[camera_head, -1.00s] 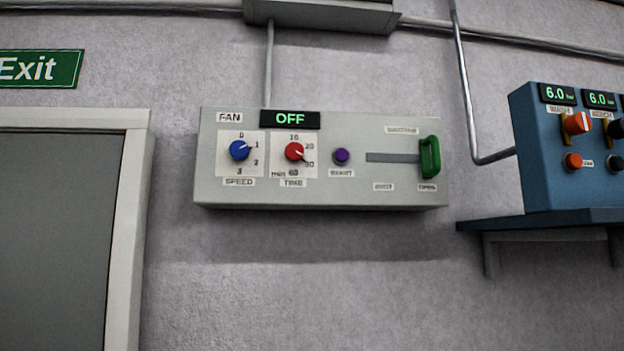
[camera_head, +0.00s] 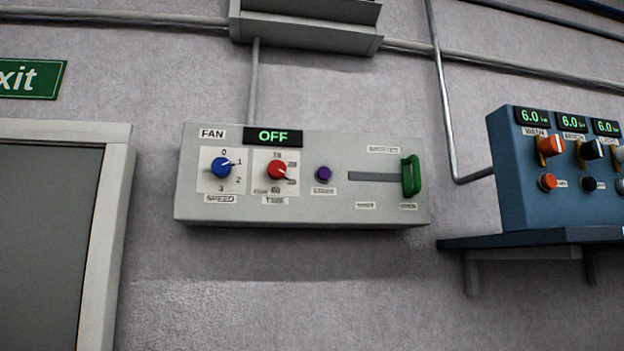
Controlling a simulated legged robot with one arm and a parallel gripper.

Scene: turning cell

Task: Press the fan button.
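The fan control box (camera_head: 300,210) is a light grey panel on the wall, at the centre left of the head view. Its display (camera_head: 273,137) reads OFF in green. A small purple button (camera_head: 323,174) sits in the middle of the panel, with a label below it that is blurred now. To its left are a red time knob (camera_head: 277,170) and a blue speed knob (camera_head: 221,168). To its right a green slider handle (camera_head: 411,176) stands at the right end of its slot. My gripper is not in view.
A blue panel (camera_head: 515,200) with several knobs and 6.0 displays stands on a wall shelf (camera_head: 480,243) at the right. A door (camera_head: 45,230) with an exit sign (camera_head: 30,79) is at the left. The wall below the fan box is bare.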

